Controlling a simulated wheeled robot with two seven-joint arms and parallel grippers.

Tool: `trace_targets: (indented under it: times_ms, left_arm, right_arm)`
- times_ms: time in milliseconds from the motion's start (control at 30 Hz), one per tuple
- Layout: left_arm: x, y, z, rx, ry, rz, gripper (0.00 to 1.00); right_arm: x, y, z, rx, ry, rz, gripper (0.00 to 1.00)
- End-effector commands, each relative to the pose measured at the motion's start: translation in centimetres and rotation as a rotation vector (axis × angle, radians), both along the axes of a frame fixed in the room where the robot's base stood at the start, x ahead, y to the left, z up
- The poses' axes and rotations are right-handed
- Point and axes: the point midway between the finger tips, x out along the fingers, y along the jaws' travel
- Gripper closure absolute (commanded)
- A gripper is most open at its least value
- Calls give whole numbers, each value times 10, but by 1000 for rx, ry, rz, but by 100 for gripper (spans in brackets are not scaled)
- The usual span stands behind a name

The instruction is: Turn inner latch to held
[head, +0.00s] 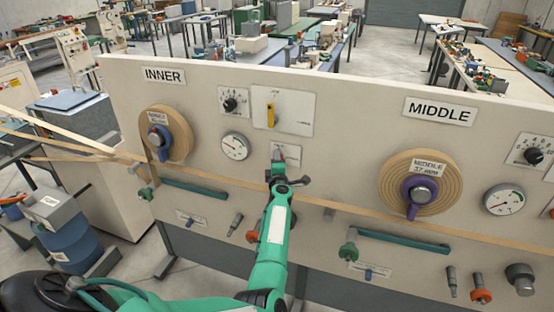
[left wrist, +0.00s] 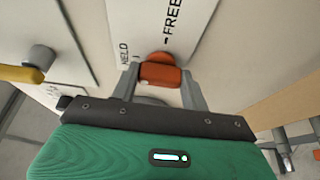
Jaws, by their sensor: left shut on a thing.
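The inner latch is a small orange-red knob (left wrist: 162,74) on a white plate (head: 291,152) below the yellow-lever panel on the INNER side. The plate carries the words HELD and FREE, seen turned in the left wrist view. My left gripper (head: 281,176) reaches up to the plate, and its two fingers are shut on the knob, one on each side. In the head view the gripper hides much of the latch. I cannot tell exactly which word the knob points at. My right gripper is not in view.
The inner reel (head: 180,135) with a blue hub is to the left; the middle reel (head: 450,180) is to the right. A yellow lever (head: 270,115) and a round gauge (head: 235,147) are close by. A tan strip (head: 340,207) runs across the board behind my arm.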

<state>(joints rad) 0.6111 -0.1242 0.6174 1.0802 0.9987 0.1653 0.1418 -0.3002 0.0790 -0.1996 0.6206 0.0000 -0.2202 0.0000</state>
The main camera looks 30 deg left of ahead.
Motion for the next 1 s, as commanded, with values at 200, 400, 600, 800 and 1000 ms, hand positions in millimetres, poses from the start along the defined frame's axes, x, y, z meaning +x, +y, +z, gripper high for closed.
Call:
trace_targets:
  times_ms: [200,400,600,800,1000]
  left_arm:
    - [0,0,-1,-21,-4,0,77]
    - [0,0,-1,-22,-5,0,77]
    - [0,0,-1,-21,-4,0,39]
    - [0,0,0,-20,-5,0,33]
    - [0,-1,0,-20,-5,0,33]
  right_arm:
    - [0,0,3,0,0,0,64]
    - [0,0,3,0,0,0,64]
    - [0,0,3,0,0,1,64]
    - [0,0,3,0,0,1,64]
    - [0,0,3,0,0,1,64]
